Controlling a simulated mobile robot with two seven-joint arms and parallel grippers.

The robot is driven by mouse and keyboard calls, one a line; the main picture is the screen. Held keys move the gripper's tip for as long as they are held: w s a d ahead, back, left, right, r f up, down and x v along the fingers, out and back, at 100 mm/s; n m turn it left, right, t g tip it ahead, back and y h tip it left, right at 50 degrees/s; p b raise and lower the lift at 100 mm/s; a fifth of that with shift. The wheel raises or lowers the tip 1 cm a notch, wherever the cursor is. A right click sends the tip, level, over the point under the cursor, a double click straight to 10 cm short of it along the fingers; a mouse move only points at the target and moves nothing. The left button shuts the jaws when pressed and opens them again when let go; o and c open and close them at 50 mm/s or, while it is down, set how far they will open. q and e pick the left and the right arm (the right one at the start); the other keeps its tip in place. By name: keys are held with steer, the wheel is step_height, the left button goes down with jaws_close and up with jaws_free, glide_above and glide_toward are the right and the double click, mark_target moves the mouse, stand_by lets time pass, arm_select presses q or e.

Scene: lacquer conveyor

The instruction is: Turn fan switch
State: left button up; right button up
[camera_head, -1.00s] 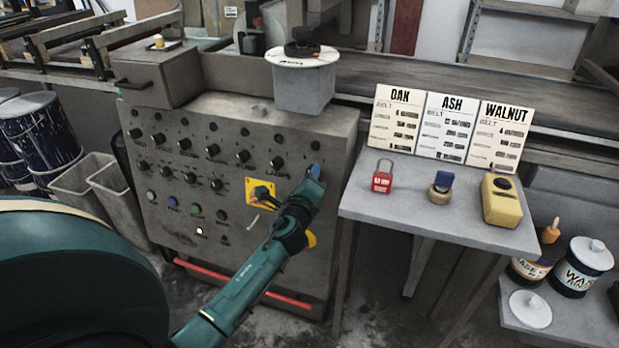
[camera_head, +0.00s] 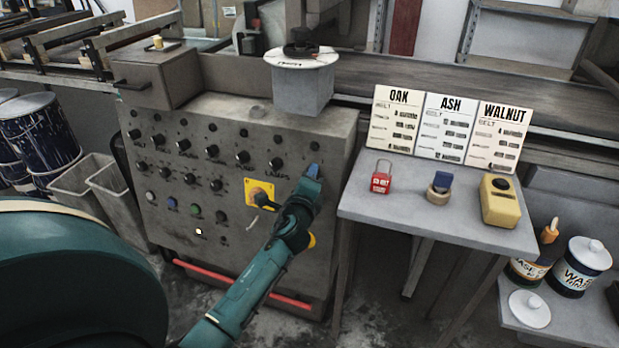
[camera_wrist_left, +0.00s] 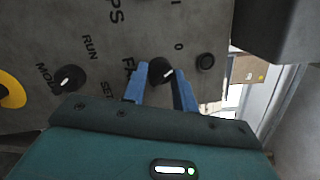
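The fan switch (camera_wrist_left: 159,71) is a round black knob with a white pointer mark, on the grey control panel (camera_head: 230,128). In the left wrist view it sits between the two blue fingertips of my left gripper (camera_wrist_left: 161,76). The fingers stand apart, one on each side of the knob; firm contact is not clear. Part of the "FAN" lettering is hidden by the left finger, and a "0" shows above the knob. In the head view my left gripper (camera_head: 312,172) is at the panel's upper right and hides the knob. My right gripper is not in view.
A yellow-plated switch (camera_head: 261,194) and several other knobs are close by on the panel. A grey side table (camera_head: 420,222) right of the panel holds a red padlock (camera_head: 381,180) and a yellow device (camera_head: 500,203). A red bar (camera_head: 230,284) runs along the panel's bottom.

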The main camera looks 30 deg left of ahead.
arm_select(q)
steer(key=o, duration=0.4)
steer(key=shift+o, duration=0.2)
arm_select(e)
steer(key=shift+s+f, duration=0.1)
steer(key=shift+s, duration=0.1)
arm_select(q)
steer(key=f+v, duration=0.1)
steer(key=v, duration=1.2)
steer(key=shift+r, duration=0.45)
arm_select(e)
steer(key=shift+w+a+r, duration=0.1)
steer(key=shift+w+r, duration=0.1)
arm_select(q)
steer(key=shift+s, duration=0.1)
